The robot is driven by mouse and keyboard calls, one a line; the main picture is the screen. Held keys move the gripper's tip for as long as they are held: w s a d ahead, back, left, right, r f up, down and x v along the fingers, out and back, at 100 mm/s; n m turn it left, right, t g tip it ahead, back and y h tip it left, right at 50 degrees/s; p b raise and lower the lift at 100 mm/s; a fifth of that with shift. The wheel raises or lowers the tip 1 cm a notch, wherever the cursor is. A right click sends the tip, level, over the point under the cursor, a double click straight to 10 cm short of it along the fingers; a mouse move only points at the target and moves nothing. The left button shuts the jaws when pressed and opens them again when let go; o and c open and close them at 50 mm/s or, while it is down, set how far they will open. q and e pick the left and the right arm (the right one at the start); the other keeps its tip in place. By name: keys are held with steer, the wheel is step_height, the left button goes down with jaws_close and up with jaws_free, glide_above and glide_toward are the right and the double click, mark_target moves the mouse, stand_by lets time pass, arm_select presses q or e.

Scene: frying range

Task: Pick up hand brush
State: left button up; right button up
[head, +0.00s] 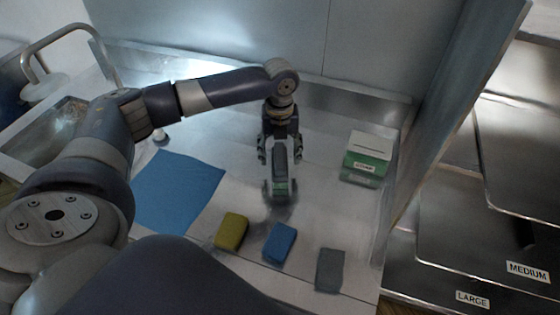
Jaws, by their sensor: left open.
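The hand brush (280,187) lies on the steel counter near the middle of the head view. It has a dark grey body and a greenish part toward its near end. My left gripper (280,157) points down over the brush's far part. It is open, with one finger on each side of the brush. The gripper hides the far end of the brush, and I cannot tell whether the fingers touch it. My right gripper is not in view.
A blue cloth (178,188) lies to the left. A yellow-green sponge (232,231), a blue sponge (280,243) and a grey pad (330,270) lie along the near edge. A green-and-white box (367,160) stands at right, before a side panel (455,110). A sink (62,130) is at far left.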

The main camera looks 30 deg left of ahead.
mark_target(280, 155)
arm_select(q)
steer(key=shift+f, duration=0.95)
steer(key=shift+c, duration=0.3)
steer(key=c, duration=1.3)
steer(key=shift+o, duration=0.2)
step_height(280, 155, up, 9)
steer(key=shift+r+b, duration=0.1)
steer(key=shift+b, duration=0.95)
steer(key=shift+r, duration=0.45)
steer(key=shift+s+d+n, duration=0.25)
steer(key=shift+d+n, duration=0.15)
steer(key=shift+n, duration=0.2)
steer(key=s+d+f+n+b, duration=0.1)
steer(key=s+d+n, duration=0.5)
steer(key=n, duration=0.7)
steer(key=s+d+f+n, duration=0.1)
steer(key=s+d+n, duration=0.5)
steer(key=n, duration=0.8)
steer(key=shift+s+d+n+b, duration=0.3)
steer(key=shift+s+b, duration=0.1)
steer(key=shift+s, duration=0.75)
